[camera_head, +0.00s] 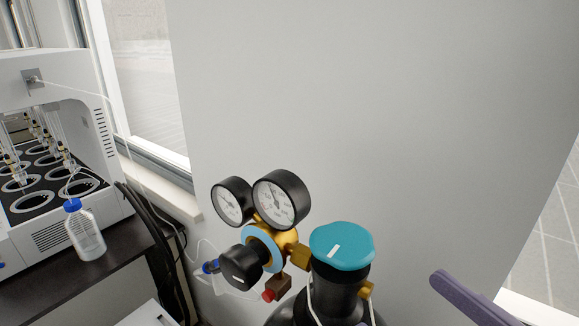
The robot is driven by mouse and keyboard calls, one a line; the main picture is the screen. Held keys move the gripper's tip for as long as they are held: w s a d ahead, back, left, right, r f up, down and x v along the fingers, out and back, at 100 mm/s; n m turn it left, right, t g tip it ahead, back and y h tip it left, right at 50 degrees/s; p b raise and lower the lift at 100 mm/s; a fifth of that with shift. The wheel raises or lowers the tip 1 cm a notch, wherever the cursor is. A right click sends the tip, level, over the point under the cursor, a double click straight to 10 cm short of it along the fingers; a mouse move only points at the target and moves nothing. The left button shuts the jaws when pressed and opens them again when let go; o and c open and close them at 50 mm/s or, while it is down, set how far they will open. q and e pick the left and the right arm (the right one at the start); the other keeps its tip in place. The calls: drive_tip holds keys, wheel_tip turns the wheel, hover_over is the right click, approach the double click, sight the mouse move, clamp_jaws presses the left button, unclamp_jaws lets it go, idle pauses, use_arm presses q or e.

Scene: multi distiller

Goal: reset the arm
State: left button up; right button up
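A black regulator knob (240,267) faces the camera below the gauges.
A white multi distiller (70,225) stands on a dark table (88,285) at the left. A bottle with a blue cap (85,232) stands before it. Black hoses (153,235) hang beside the table. A purple bar-like object (470,300) enters at lower right. A plain wall fills the back.

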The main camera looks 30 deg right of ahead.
sight(372, 298)
drive_tip(key=w+f+g, duration=0.3)
drive_tip(key=shift+w+d, duration=0.2)
drive_tip(key=shift+d, duration=0.2)
drive_tip(key=f+g, duration=0.2)
drive_tip(key=g, duration=0.1)
drive_tip(key=shift+w+f, duration=0.3)
drive_tip(key=shift+w, duration=0.1)
drive_tip(key=s+f+g, duration=0.1)
drive_tip(key=g, duration=0.1)
drive_tip(key=s+a+n+g, duration=0.1)
drive_tip(key=g, duration=0.1)
drive_tip(key=shift+s+f+y, duration=0.1)
drive_tip(key=shift+f+y, duration=0.2)
drive_tip(key=shift+f, duration=0.1)
drive_tip(key=s+g, duration=0.2)
drive_tip(key=s, duration=0.1)
drive_tip(key=s+n+g, duration=0.1)
drive_tip(key=g, duration=0.1)
drive_tip(key=shift+s+a+r, duration=0.15)
drive_tip(key=shift+s+a, duration=0.15)
drive_tip(key=shift+s, duration=0.1)
wheel_tip(372, 298, up, 14)
drive_tip(key=p, duration=1.4)
drive_tip(key=shift+s, duration=0.25)
drive_tip(key=shift+r, duration=0.1)
